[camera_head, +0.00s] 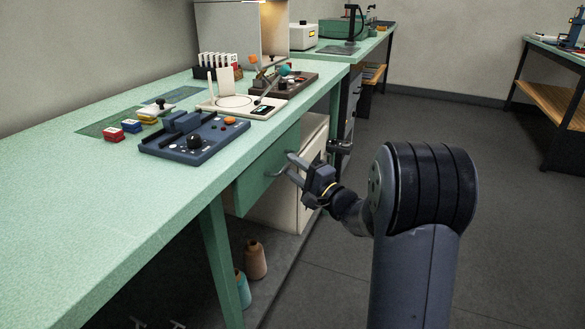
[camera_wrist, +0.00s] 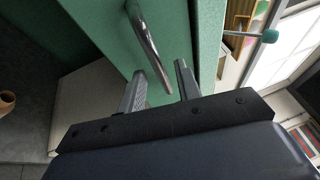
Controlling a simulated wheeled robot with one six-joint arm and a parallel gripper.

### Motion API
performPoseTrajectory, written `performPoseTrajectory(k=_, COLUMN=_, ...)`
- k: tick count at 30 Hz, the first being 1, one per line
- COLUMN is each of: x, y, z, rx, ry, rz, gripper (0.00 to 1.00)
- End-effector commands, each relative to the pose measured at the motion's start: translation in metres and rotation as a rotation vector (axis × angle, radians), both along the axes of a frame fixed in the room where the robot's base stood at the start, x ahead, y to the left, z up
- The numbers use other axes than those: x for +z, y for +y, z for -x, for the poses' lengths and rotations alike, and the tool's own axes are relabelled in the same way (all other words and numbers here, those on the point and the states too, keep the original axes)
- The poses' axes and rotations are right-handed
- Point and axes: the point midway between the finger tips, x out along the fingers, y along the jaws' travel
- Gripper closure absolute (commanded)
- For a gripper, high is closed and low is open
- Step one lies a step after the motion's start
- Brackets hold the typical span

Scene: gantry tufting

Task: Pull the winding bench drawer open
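The winding bench (camera_head: 130,210) has a pale green top and runs along the left in the head view. Its green drawer front (camera_head: 252,183) faces right, under the bench top. A curved metal bar handle (camera_wrist: 150,45) stands out from the drawer front in the wrist view. My gripper (camera_head: 292,167) is at the drawer front in the head view, by the handle. In the wrist view its fingers (camera_wrist: 160,86) are apart, with the handle's near end between them and gaps showing on both sides. I cannot tell whether the drawer is fully closed.
A blue device (camera_head: 190,145) and a cream device (camera_head: 240,105) stand on the bench top. A white cabinet (camera_head: 285,205) is beneath, and a brown thread cone (camera_head: 256,260) stands by it. The floor (camera_head: 320,285) right of the bench is clear around my arm.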

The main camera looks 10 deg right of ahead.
Motion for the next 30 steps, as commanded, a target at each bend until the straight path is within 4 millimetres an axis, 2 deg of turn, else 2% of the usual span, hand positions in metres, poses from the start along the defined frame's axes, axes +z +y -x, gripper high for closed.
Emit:
performPoseTrajectory(k=4, x=0.0013, y=0.0046, z=-0.0069, rx=0.0, ry=0.001, rz=-0.001, gripper=0.68)
performPoseTrajectory(k=12, x=0.0017, y=0.0048, z=-0.0076, rx=-0.001, ry=0.001, rz=-0.001, gripper=0.68)
performPoseTrajectory(k=24, x=0.0016, y=0.0046, z=-0.0073, rx=0.0, ry=0.001, rz=-0.001, gripper=1.0)
performPoseTrajectory(k=30, x=0.0015, y=0.0046, z=-0.0072, rx=0.0, ry=0.001, rz=-0.001, gripper=1.0)
